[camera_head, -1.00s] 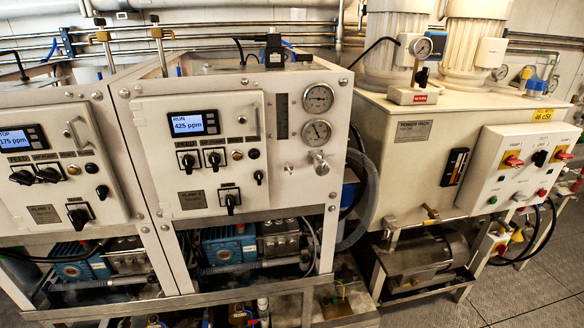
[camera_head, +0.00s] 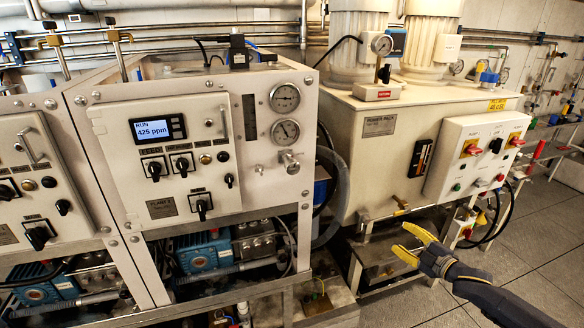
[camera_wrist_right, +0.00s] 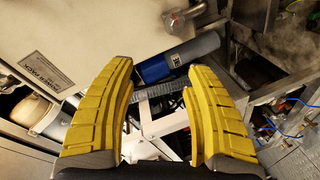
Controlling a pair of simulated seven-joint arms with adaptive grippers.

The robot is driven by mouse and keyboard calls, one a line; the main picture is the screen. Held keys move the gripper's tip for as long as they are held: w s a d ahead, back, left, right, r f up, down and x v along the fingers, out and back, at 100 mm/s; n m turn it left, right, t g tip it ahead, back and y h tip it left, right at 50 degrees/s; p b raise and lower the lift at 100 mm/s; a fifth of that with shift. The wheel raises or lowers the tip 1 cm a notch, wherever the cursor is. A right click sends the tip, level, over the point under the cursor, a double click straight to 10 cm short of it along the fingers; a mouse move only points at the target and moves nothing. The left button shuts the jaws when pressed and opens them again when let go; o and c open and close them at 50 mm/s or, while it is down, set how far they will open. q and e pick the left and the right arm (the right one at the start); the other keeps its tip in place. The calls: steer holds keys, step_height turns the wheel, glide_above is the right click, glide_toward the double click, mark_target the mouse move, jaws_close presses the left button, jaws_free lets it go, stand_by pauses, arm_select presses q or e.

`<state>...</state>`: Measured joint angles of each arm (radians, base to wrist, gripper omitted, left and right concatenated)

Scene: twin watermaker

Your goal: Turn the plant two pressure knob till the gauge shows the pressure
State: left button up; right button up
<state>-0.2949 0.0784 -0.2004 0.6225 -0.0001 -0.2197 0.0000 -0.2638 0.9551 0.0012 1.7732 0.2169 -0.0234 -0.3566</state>
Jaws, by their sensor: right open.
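The plant two panel (camera_head: 180,165) faces me in the head view, its screen reading RUN 425 ppm. Two round gauges, an upper one (camera_head: 285,98) and a lower one (camera_head: 285,132), sit at its right. The silver pressure knob (camera_head: 290,163) is just below them, with nothing touching it. My right gripper (camera_head: 398,238) has yellow fingers, spread and empty, well right of and below the knob, in front of the power pack. In the right wrist view its fingers (camera_wrist_right: 160,68) are also apart; a silver fitting (camera_wrist_right: 182,20) shows beyond them, too partial to identify. My left gripper is out of view.
The cream power pack tank (camera_head: 375,150) stands right of plant two, with a switch box (camera_head: 480,155) on its front. A thick clear hose (camera_head: 340,190) hangs between the units. A metal frame (camera_head: 225,285) runs below the panel. The floor (camera_head: 530,235) at right is open.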

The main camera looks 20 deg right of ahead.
steer(key=s+a+r+n+y, duration=0.1)
steer(key=a+r+n+y, duration=0.25)
steer(key=a+r, duration=0.45)
steer(key=s+a+r+n+y, duration=0.1)
steer(key=a+r+n+y, duration=0.3)
steer(key=r, duration=0.8)
steer(key=n+g+y, duration=0.3)
steer(key=n, duration=0.2)
glide_toward(296, 169)
steer(key=v, duration=0.6)
steer(key=shift+w+d+f, duration=0.1)
steer(key=shift+w+d, duration=0.05)
steer(key=shift+w, duration=0.05)
steer(key=shift+w+a, duration=0.25)
steer(key=shift+x, duration=8.2)
steer(key=shift+s+a, duration=0.1)
steer(key=shift+s, duration=0.05)
jaws_close()
